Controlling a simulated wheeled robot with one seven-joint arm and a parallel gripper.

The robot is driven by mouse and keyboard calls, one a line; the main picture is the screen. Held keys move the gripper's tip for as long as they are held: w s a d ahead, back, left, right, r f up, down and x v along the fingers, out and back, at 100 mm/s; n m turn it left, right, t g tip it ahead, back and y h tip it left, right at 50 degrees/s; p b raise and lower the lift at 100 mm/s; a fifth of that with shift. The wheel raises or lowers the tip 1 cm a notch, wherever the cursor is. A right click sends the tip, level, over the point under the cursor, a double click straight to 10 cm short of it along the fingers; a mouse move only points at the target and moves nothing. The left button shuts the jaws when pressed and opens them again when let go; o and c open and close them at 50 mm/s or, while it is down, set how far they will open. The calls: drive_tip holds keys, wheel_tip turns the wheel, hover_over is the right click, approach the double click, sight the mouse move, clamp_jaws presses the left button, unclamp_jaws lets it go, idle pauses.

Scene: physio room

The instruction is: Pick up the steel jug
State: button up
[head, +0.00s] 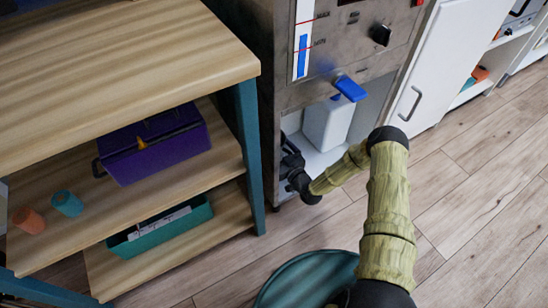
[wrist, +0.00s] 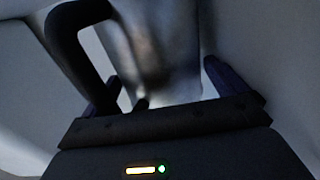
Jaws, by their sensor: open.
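The steel jug (wrist: 165,50) fills the upper middle of the wrist view, a shiny metal body with a black handle (wrist: 72,40) at its left. My gripper (wrist: 160,90) is open, with one dark finger on each side of the jug's lower visible part. I cannot tell whether either finger touches it. In the head view my gripper (head: 290,160) reaches into the low white-lined recess of the steel cabinet. I cannot make out the jug there.
A wooden shelf unit (head: 130,50) at the left holds a purple toolbox (head: 155,145) and a green tray (head: 160,228). Floor at the right is clear.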

drive_tip(key=shift+w, duration=0.1)
idle(0.3)
drive_tip(key=c, duration=0.8)
drive_tip(key=shift+r+p, duration=0.2)
drive_tip(key=shift+p, duration=0.15)
wheel_tip(320, 180, up, 8)
drive_tip(key=f+p, duration=0.1)
drive_tip(key=p, duration=0.5)
drive_tip(key=p+v, duration=0.2)
drive_tip(key=v, duration=0.4)
drive_tip(key=p+v, duration=0.2)
drive_tip(key=v, duration=0.5)
drive_tip(key=p+v, duration=0.2)
drive_tip(key=v, duration=0.5)
drive_tip(key=shift+s+a+f+p, duration=0.15)
drive_tip(key=shift+s+a+p, duration=0.15)
drive_tip(key=shift+a, duration=0.1)
